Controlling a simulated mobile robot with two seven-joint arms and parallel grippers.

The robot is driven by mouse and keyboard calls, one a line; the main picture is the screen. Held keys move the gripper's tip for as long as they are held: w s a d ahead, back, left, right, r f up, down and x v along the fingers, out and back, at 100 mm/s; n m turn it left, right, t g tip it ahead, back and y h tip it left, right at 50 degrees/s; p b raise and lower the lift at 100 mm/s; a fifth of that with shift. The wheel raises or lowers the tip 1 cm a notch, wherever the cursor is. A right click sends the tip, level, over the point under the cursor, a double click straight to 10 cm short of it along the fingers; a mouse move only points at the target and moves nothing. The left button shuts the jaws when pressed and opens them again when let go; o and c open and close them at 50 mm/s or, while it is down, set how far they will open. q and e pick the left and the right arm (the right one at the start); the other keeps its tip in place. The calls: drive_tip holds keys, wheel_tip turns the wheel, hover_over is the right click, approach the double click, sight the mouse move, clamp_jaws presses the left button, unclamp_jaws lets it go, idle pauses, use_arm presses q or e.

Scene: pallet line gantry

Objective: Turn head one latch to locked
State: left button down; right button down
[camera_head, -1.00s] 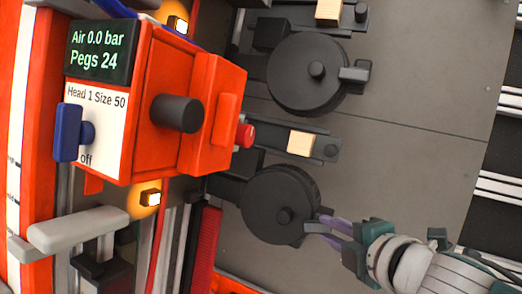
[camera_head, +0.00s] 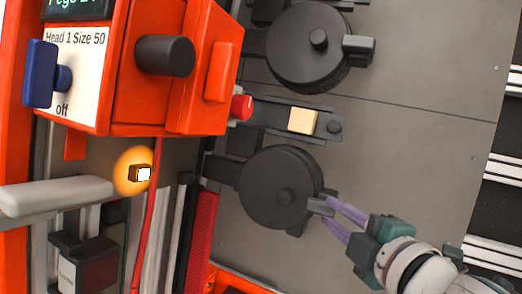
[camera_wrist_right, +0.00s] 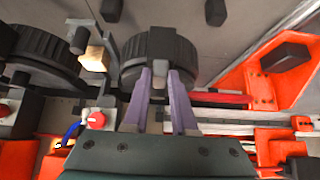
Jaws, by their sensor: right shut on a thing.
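In the right wrist view the fingers (camera_wrist_right: 160,76) are closed around the grey tab, in front of the black ribbed disc (camera_wrist_right: 188,50). I cannot tell from the frames which part is the head one latch or read any locked mark. My left gripper is not in view.
An orange machine box (camera_head: 120,100) labelled "Head 1 Size 50" has a blue switch (camera_head: 40,75) beside "off". A second black disc (camera_head: 300,60) lies above, with a wooden block (camera_head: 303,121) between.

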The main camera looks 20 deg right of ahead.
drive_tip(key=shift+f, duration=0.1)
drive_tip(key=c, duration=0.7)
unclamp_jaws()
drive_tip(key=shift+s+r, duration=0.3)
drive_tip(key=shift+s, duration=0.05)
drive_tip(key=p+v, duration=0.2)
drive_tip(key=v, duration=0.7)
drive_tip(key=shift+s+f, duration=0.1)
